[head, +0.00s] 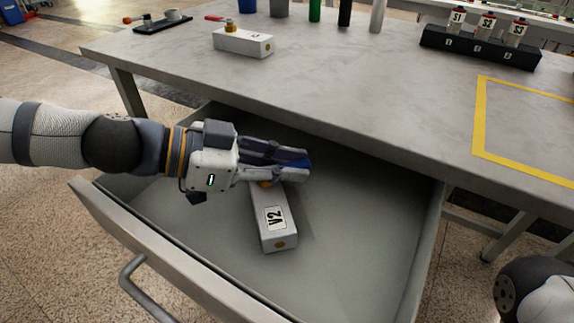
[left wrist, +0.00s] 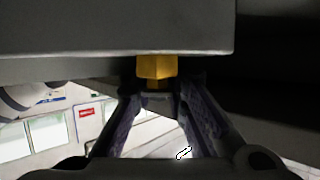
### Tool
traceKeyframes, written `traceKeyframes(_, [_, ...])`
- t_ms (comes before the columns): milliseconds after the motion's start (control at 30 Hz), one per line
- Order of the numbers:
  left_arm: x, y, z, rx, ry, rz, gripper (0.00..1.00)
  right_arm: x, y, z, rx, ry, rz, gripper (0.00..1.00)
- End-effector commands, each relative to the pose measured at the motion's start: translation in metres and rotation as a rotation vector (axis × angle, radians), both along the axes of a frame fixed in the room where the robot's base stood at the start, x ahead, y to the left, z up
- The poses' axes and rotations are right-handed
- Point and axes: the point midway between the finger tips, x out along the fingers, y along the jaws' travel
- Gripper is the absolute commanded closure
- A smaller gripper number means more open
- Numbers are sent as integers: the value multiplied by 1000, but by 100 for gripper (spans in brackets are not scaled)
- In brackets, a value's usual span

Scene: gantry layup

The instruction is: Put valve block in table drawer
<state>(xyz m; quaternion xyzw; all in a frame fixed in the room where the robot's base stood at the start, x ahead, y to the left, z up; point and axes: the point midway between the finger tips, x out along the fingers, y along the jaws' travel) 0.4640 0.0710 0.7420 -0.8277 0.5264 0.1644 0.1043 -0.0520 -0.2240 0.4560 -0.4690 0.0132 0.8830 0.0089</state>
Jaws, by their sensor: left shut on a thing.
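A white valve block (head: 273,217) marked V2 is inside the open table drawer (head: 345,225), below the drawer's rim. My left gripper (head: 300,168) reaches over the drawer's left side and is shut on the block at its far end. In the left wrist view, the fingers (left wrist: 160,100) close around a brass fitting (left wrist: 157,67) that joins the pale block body (left wrist: 120,28). I cannot tell whether the block touches the drawer floor. My right gripper is out of view.
The grey table (head: 330,80) overhangs the drawer's back. On it are another white valve block (head: 243,43), a dark rack (head: 480,47) with small labelled bottles, several cylinders at the back, and a yellow taped outline (head: 478,120). The drawer's right and front floor is clear.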

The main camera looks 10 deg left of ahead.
Motion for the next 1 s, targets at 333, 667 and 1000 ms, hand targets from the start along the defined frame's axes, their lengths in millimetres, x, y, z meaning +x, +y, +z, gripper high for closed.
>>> traceKeyframes(333, [0,0,-3,0,0,0,66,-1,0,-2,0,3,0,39])
traceKeyframes(667, [-7,17,14,0,-6,3,66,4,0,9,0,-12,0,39])
traceKeyframes(1000, [-29,62,31,0,-3,1,66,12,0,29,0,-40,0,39])
